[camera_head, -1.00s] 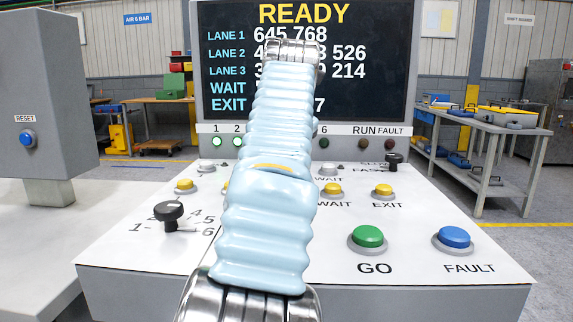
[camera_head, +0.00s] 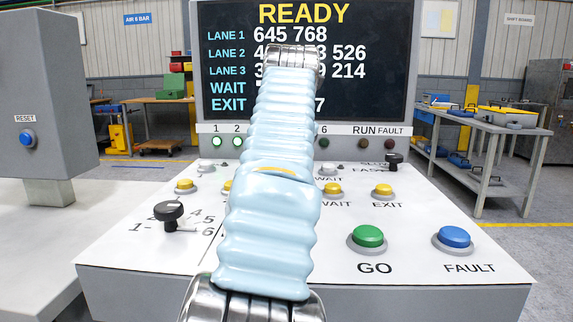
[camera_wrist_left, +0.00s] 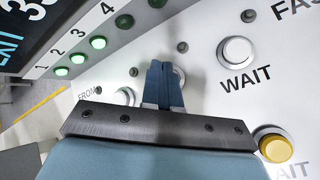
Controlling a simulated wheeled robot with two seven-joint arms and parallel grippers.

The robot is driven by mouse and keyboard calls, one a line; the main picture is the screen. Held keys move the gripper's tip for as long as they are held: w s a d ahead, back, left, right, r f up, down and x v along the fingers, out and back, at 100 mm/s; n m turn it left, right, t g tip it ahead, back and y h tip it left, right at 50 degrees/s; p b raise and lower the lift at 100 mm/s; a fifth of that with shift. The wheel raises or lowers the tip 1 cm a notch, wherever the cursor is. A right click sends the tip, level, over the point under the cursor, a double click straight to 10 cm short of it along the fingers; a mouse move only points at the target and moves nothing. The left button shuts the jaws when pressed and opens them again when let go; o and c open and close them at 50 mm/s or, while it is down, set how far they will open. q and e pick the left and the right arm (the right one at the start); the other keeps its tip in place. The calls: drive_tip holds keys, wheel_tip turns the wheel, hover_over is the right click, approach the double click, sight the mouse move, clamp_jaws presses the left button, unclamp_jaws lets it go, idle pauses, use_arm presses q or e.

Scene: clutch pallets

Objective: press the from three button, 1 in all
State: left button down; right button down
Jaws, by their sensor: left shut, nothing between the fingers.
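The sloped control panel (camera_head: 290,235) fills the middle of the head view. My left gripper (camera_wrist_left: 163,68) is shut and empty in the left wrist view, its fingertips over the row of white buttons. One white button (camera_wrist_left: 179,77) is partly hidden behind the fingers; its label is covered, so I cannot read which it is. Another white button (camera_wrist_left: 123,97) is left of the fingers, near a "FROM" label. The white WAIT button (camera_wrist_left: 236,51) is to the right. Whether the fingertips touch the panel I cannot tell. In the head view my arm hides this gripper. My right gripper is out of view.
Close by are a yellow WAIT button (camera_wrist_left: 273,146), the yellow EXIT button (camera_head: 383,190), the green GO button (camera_head: 368,236), the blue FAULT button (camera_head: 453,237) and a black selector knob (camera_head: 168,211). Green lamps (camera_wrist_left: 99,42) line the panel's back. The screen (camera_head: 225,75) reads READY.

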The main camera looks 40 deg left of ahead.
use_arm(q)
drive_tip(key=shift+f, duration=0.45)
idle(0.6)
drive_tip(key=shift+r, duration=0.1)
drive_tip(key=shift+r+p, duration=0.8)
drive_tip(key=shift+p, duration=0.25)
wheel_tip(320, 180, up, 2)
drive_tip(key=shift+r+p, duration=0.15)
drive_tip(key=shift+p, duration=0.4)
drive_tip(key=shift+r, duration=1.35)
